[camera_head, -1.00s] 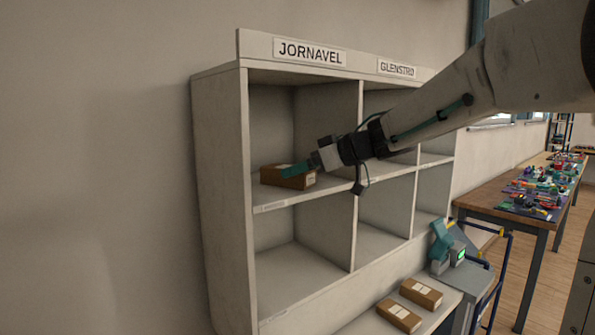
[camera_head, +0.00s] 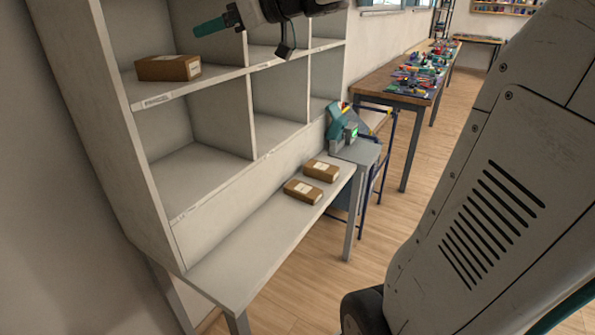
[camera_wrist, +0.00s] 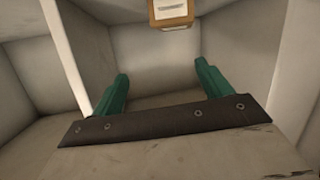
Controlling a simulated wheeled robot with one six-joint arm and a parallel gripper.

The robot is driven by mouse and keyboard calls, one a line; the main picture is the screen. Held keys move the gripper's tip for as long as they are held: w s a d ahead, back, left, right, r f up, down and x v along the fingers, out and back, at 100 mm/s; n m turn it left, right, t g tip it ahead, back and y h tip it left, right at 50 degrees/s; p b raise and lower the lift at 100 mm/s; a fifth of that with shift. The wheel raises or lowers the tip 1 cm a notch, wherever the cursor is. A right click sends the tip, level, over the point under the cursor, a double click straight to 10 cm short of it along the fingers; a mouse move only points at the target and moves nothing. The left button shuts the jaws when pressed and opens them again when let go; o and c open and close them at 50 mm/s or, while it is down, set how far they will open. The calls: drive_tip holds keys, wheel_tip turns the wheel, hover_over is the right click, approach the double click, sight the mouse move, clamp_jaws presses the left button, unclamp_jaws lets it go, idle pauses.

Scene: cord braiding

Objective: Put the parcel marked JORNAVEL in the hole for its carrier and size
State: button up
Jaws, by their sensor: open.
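A brown parcel (camera_head: 168,68) with a pale label lies in the upper left hole of the pale shelf unit (camera_head: 118,185), near that hole's front edge. A small strip label sits on the edge below it. My gripper (camera_head: 205,28) is above and to the right of the parcel, apart from it. In the wrist view, my gripper's green fingers (camera_wrist: 161,88) are spread with nothing between them. The parcel (camera_wrist: 171,12) shows beyond them at the top edge, partly cut off. The carrier signs are outside the present views.
Two more labelled parcels, a nearer one (camera_head: 303,191) and a farther one (camera_head: 321,170), lie on the bench (camera_head: 268,220) before the unit. A teal and grey device (camera_head: 343,130) stands past them. A cluttered wooden table (camera_head: 385,87) is further back. The lower left hole is empty.

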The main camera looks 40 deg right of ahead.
drive_tip(key=s+d+f+m+g+h, duration=0.2)
drive_tip(key=s+d+f+m+h, duration=0.4)
drive_tip(key=s+f+m+h, duration=0.55)
drive_tip(key=s+a+f+n+g+y, duration=0.2)
drive_tip(key=s+a+f+g, duration=0.2)
drive_tip(key=s, duration=0.5)
drive_tip(key=s+a+f+n+g+y, duration=0.2)
drive_tip(key=s+a+f+g, duration=0.3)
drive_tip(key=s, duration=0.5)
wheel_tip(320, 180, down, 3)
drive_tip(key=shift+s+a+f, duration=0.1)
drive_tip(key=shift+s+a, duration=0.1)
drive_tip(key=shift+a, duration=1)
